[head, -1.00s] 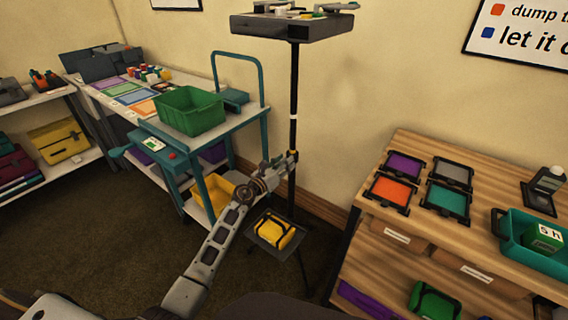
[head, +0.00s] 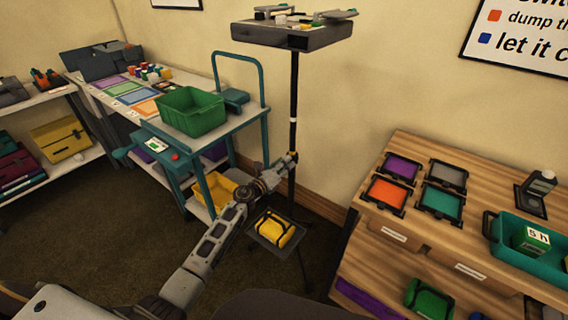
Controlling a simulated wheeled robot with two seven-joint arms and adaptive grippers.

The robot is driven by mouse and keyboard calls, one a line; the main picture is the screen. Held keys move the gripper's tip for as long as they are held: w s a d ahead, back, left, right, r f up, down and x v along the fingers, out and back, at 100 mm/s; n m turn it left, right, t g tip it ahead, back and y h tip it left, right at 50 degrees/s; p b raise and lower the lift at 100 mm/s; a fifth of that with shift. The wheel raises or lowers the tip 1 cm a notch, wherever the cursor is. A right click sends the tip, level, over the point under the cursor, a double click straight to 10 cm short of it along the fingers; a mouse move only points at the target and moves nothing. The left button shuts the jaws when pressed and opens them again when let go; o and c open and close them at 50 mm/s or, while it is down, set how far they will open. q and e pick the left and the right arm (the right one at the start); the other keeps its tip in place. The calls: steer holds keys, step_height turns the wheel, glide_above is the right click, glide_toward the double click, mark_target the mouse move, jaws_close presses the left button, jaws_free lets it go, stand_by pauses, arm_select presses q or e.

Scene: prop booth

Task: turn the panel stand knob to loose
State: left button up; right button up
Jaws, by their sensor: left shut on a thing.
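The panel stand is a thin black pole (head: 293,108) with a dark panel (head: 290,36) on top, near the wall. White marks show on the pole. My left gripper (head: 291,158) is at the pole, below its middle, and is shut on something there. The knob is hidden by the gripper, and its setting cannot be read. My left arm reaches up to the pole from the bottom of the view. My right gripper is not in view.
A teal cart (head: 238,122) with a green bin (head: 191,111) stands left of the pole. A small tray with a yellow bag (head: 275,229) sits low at the stand. A wooden bench (head: 408,222) with colored trays is at the right.

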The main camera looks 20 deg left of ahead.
arm_select(q)
steer(key=n+p, duration=0.1)
steer(key=n, duration=0.2)
steer(key=shift+n+p, duration=0.3)
steer(key=shift+p, duration=0.15)
steer(key=n+p, duration=0.2)
steer(key=n, duration=0.3)
steer(key=shift+a+n+p, duration=0.1)
steer(key=shift+n+p, duration=0.25)
steer(key=shift+n, duration=0.05)
steer(key=shift+f+n+p, duration=0.1)
steer(key=shift+n+p, duration=0.5)
steer(key=shift+n, duration=0.8)
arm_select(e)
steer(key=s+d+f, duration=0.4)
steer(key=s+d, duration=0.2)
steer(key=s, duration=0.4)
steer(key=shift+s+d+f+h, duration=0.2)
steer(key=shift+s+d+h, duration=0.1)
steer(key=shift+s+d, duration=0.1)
arm_select(q)
steer(key=o, duration=1)
steer(key=shift+o, duration=0.2)
